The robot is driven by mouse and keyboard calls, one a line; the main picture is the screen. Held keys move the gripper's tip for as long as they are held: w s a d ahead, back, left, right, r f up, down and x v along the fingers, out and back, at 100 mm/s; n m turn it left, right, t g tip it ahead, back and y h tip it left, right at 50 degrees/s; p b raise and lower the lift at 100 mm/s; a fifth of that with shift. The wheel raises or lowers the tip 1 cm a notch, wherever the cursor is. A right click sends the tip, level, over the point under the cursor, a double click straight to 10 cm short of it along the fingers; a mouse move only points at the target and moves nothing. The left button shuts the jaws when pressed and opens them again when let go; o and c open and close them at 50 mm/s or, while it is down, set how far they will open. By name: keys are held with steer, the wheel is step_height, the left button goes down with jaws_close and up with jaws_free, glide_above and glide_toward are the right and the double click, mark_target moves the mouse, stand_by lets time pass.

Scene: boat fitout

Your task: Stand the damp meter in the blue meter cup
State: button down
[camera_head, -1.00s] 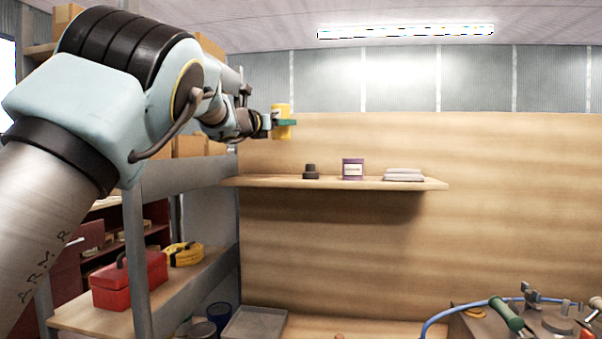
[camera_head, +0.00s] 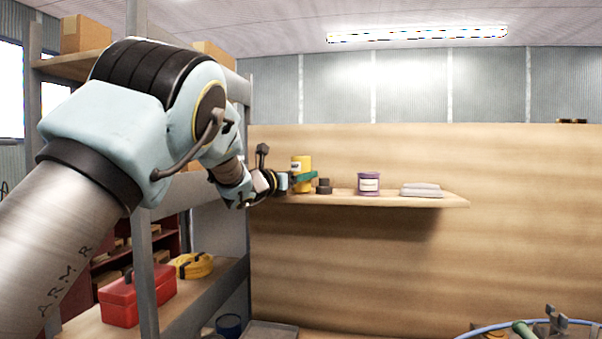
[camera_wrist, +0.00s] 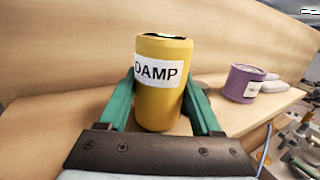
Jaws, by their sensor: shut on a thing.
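The damp meter (camera_head: 301,162) is a yellow cylinder with a white DAMP label. It stands upright between the green fingers of my gripper (camera_head: 304,177), which is shut on it. The wrist view shows the meter (camera_wrist: 157,105) and a green finger of my gripper (camera_wrist: 160,88) on each side of it. The meter is at the left end of the wall shelf (camera_head: 445,199); I cannot tell whether its base touches the shelf. A dark blue cup (camera_head: 228,325) shows low down, left of centre, partly cut off by the frame.
A dark stacked object (camera_head: 324,187) is just right of the meter. A purple tin (camera_head: 369,184) and folded grey cloths (camera_head: 421,190) are farther right on the shelf. A rack post (camera_head: 147,270) stands left, with a red toolbox (camera_head: 137,296) and a yellow case (camera_head: 193,265).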

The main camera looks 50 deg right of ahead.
steer(key=shift+f+b, duration=0.15)
steer(key=shift+b, duration=0.25)
steer(key=shift+c, duration=0.3)
jaws_free()
steer(key=shift+r, duration=0.2)
